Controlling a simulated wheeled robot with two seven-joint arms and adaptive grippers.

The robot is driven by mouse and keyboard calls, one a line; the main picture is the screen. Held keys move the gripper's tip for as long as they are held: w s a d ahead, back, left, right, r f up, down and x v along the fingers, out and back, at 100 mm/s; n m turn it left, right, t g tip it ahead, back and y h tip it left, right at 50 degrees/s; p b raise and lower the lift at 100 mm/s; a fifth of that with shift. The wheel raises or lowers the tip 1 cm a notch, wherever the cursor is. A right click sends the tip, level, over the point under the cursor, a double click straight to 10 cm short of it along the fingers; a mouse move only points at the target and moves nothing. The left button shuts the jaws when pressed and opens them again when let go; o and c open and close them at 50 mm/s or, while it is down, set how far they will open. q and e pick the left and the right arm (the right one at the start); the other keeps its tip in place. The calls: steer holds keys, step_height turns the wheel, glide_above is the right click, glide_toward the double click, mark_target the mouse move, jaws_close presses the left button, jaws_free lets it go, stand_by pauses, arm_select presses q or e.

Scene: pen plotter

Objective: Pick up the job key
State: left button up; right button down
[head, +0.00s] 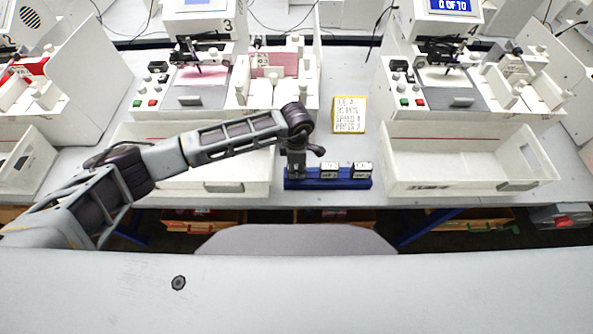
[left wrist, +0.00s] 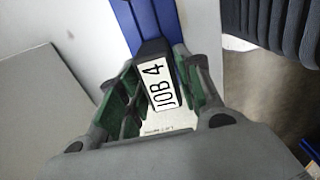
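The job key (left wrist: 160,84) has a dark body and a white label reading "JOB 4". It stands at the left end of a blue rack (head: 328,184), which also shows in the left wrist view (left wrist: 127,22). My left gripper (head: 296,172) points down over that end and hides most of this key in the head view. In the left wrist view its green-lined fingers (left wrist: 157,62) are apart, one on each side of the key. I cannot tell whether they touch it. My right gripper is not in view.
Two other keys (head: 329,170) (head: 361,169) stand in the rack to the right. A yellow card with writing (head: 349,114) stands behind it. White bins flank the rack, left (head: 245,188) and right (head: 470,185). Plotter stations (head: 205,80) (head: 448,80) stand behind.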

arm_select(q)
steer(key=c, duration=0.4)
steer(key=shift+r, duration=0.15)
steer(key=shift+c, duration=0.2)
steer(key=shift+r+b, duration=1)
steer(key=shift+r, duration=3.85)
steer(key=shift+s, duration=0.15)
